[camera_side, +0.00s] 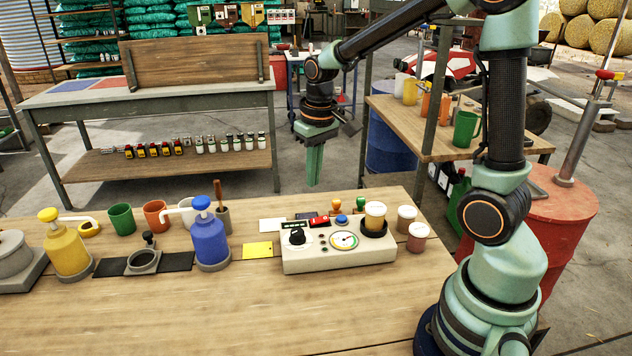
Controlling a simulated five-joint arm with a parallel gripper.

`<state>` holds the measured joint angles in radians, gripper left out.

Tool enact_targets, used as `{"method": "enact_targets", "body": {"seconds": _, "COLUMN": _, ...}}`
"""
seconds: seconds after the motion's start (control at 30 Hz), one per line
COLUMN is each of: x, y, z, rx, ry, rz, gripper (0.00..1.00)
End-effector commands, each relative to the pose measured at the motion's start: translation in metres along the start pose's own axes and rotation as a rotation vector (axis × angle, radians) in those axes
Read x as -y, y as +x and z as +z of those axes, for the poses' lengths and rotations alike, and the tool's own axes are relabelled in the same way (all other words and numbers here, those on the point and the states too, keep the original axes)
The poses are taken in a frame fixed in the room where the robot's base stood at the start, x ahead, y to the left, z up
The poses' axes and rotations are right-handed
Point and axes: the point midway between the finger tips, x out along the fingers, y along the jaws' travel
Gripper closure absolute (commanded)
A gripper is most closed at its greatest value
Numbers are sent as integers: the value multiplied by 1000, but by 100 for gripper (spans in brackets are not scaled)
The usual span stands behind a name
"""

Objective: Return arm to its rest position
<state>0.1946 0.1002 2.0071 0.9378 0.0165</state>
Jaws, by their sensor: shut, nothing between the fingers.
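My gripper (314,165) hangs at the upper middle of the side view, pointing down. Its green fingers are together with nothing between them. In the picture it shows above the far edge of the wooden worktable (290,315), clear of the things on it. My arm rises from its base at the lower right and reaches up and left, its top cut off by the frame edge.
A cream control box (300,262) with a dial and a cup of yellowish stuff (375,216) stands below and right of my gripper. Blue (208,240) and yellow (66,250) pump bottles stand left. Green (122,219) and orange (156,214) cups stand behind. The table's front is clear.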

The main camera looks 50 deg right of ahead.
Motion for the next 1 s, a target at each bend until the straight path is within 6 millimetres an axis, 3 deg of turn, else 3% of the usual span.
{"method": "enact_targets", "body": {"seconds": 0.03, "x": 6, "y": -14, "z": 6, "rx": -37, "ry": -19, "rz": -3, "gripper": 100}}
{"method": "enact_targets", "body": {"seconds": 0.2, "x": 23, "y": -47, "z": 29, "rx": -139, "ry": -73, "rz": -13, "gripper": 100}}
{"method": "enact_targets", "body": {"seconds": 0.43, "x": 42, "y": -76, "z": 64, "rx": -276, "ry": -144, "rz": -35, "gripper": 100}}
{"method": "enact_targets", "body": {"seconds": 0.7, "x": 52, "y": -88, "z": 92, "rx": -379, "ry": -197, "rz": -57, "gripper": 100}}
{"method": "enact_targets", "body": {"seconds": 1.0, "x": 54, "y": -88, "z": 96, "rx": -393, "ry": -205, "rz": -60, "gripper": 100}}
